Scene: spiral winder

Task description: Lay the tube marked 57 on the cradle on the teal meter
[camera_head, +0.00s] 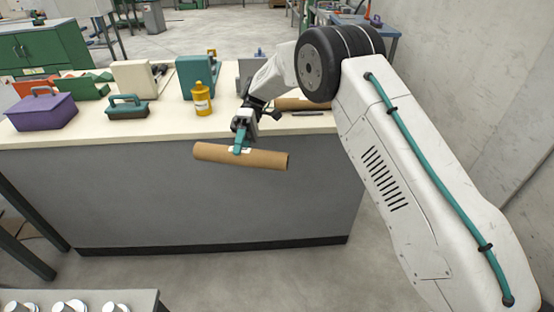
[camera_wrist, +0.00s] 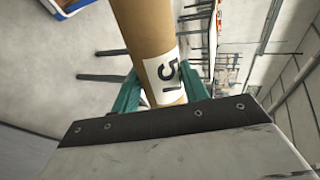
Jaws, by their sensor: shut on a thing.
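My gripper (camera_head: 241,140) has teal fingers and is shut on a brown cardboard tube (camera_head: 215,153), near the tube's middle. The tube is held roughly level in front of the counter's front edge. In the wrist view, the tube (camera_wrist: 150,30) lies between the fingers (camera_wrist: 160,88), and its white label appears to read 57. A teal block-shaped device (camera_head: 197,77), which looks like the teal meter, stands at the back of the counter, left of my gripper. Its cradle cannot be made out clearly.
The pale counter (camera_head: 165,128) also holds a yellow bottle (camera_head: 202,98), a beige device (camera_head: 133,79), a teal-handled block (camera_head: 127,109), a purple case (camera_head: 42,112) and another cardboard tube (camera_head: 300,103) behind my wrist. Its front strip is mostly clear.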

